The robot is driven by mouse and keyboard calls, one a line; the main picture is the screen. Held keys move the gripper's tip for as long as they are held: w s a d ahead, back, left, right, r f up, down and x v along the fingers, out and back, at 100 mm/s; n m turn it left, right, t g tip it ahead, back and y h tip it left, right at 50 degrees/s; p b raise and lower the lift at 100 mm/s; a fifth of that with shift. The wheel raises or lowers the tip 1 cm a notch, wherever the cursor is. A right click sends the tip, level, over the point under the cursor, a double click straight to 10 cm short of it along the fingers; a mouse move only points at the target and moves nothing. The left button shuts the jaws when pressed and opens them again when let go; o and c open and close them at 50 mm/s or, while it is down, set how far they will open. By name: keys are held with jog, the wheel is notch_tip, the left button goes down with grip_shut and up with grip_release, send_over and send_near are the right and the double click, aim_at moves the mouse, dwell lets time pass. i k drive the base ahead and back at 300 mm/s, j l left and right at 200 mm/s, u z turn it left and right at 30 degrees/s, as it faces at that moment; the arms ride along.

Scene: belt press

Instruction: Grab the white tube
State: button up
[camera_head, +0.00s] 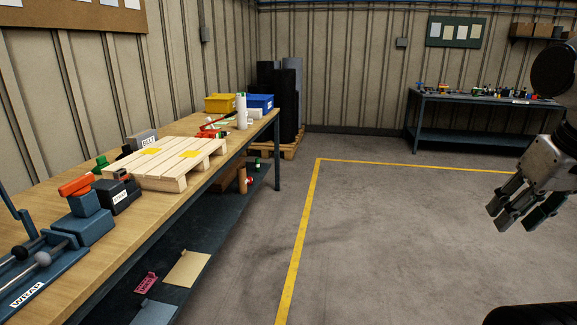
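A white tube (241,112) stands upright near the far end of the wooden workbench (62,270) on the left. It has a small green mark near its top. A blue bin is close behind it, and small red and green items lie at its left. My gripper (517,222) hangs at the right side of the view, over the floor and far from the tube. Its fingers point down and left with a gap between them, and nothing shows in it.
A wooden pallet (170,165) lies on the bench, nearer than the tube. Yellow (220,103) and blue bins (262,102) stand at the bench's far end. Dark blocks (287,98) stand on a floor pallet behind. Another bench (470,115) is at the back right. The middle floor is clear.

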aim_at(242, 119)
jog(key=i, duration=1.05)
jog(key=i+l, duration=0.15)
jog(key=i, duration=0.9)
jog(key=i+l+u, duration=0.2)
jog(key=i+u, duration=0.3)
jog(key=i, duration=0.15)
jog(key=i+l+u, duration=1)
jog(key=i+l, duration=0.1)
